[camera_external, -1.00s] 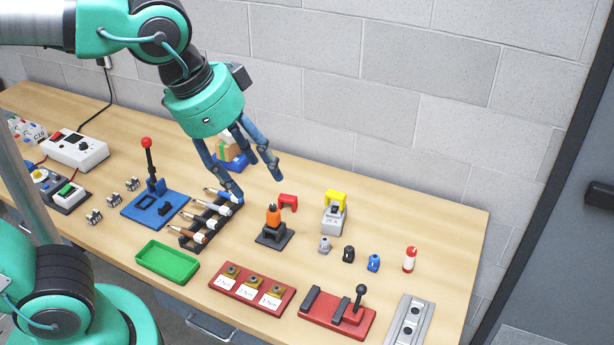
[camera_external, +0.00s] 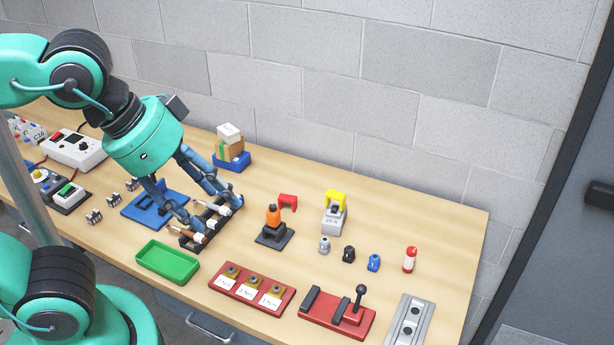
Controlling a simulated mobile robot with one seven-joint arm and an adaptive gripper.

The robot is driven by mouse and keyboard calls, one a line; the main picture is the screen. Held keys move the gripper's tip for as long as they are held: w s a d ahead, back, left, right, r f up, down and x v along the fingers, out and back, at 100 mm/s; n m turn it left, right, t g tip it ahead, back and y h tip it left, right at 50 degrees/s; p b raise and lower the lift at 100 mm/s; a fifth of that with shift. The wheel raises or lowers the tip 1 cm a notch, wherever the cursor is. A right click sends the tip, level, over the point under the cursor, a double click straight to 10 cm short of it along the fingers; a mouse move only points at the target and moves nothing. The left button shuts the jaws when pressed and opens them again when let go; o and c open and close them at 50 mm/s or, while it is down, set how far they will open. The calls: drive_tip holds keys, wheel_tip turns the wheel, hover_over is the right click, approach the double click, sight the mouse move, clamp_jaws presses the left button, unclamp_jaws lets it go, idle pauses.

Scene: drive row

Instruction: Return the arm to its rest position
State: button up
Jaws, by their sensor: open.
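My gripper (camera_external: 217,206) is open above the black rack (camera_external: 187,243) in the middle of the bench. Its blue fingers point down and to the right, one over the left part of the rack and one near its right end. I cannot tell whether the fingers touch the rack or the screwdriver-like tools (camera_external: 205,225) in it. I see nothing held between the fingers. My arm reaches in from the upper left. The fingers hide part of the blue base plate and part of the rack.
A green tray (camera_external: 167,262) is in front of the rack. A blue bin (camera_external: 232,162) with boxes stands behind it. An orange tool on a black stand (camera_external: 273,228) is to the right. A red block holder (camera_external: 252,290) lies along the front edge.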

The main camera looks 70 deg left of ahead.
wheel_tip(320, 180, down, 4)
drive_tip(key=b, duration=0.3)
drive_tip(key=shift+b, duration=0.3)
